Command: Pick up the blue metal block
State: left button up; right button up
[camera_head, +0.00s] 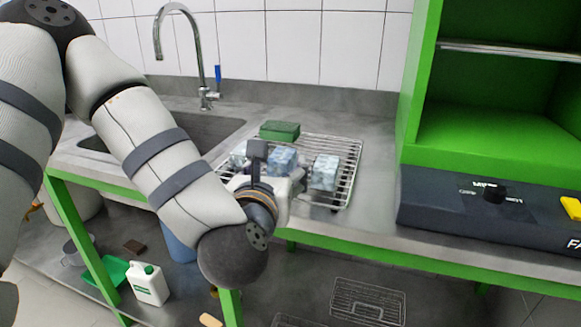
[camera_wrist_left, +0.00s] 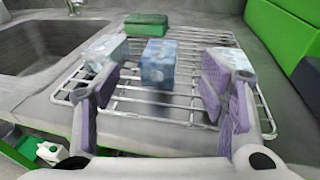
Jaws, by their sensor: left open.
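The blue metal block (camera_wrist_left: 158,63) stands on a wire rack (camera_wrist_left: 125,103), between two paler blocks. It also shows in the head view (camera_head: 284,159), just beyond my left gripper (camera_head: 277,182). In the left wrist view my left gripper (camera_wrist_left: 159,84) is open and empty, with its purple-padded fingers apart on either side of the middle block's line. The block is ahead of the fingers, and I see no contact. A pale block (camera_wrist_left: 108,50) is at the left and another (camera_wrist_left: 234,60) is at the right, partly behind the right finger. My right gripper is out of view.
A green sponge-like block (camera_head: 280,130) lies at the back of the rack. A sink (camera_head: 200,130) with a tall tap (camera_head: 205,95) is to the left. A green cabinet (camera_head: 415,95) and a dark control box (camera_head: 480,210) stand to the right. Bare counter lies between rack and cabinet.

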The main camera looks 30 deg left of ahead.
aim_at(283, 154)
pick_arm(q)
jog(key=b+x, duration=0.2)
jog(key=x, duration=0.1)
jog(key=shift+w+f, duration=0.2)
jog(key=shift+f, duration=0.2)
jog(key=x, duration=0.5)
jog(key=shift+w+r, duration=0.1)
jog(key=shift+w, duration=0.05)
grip_shut()
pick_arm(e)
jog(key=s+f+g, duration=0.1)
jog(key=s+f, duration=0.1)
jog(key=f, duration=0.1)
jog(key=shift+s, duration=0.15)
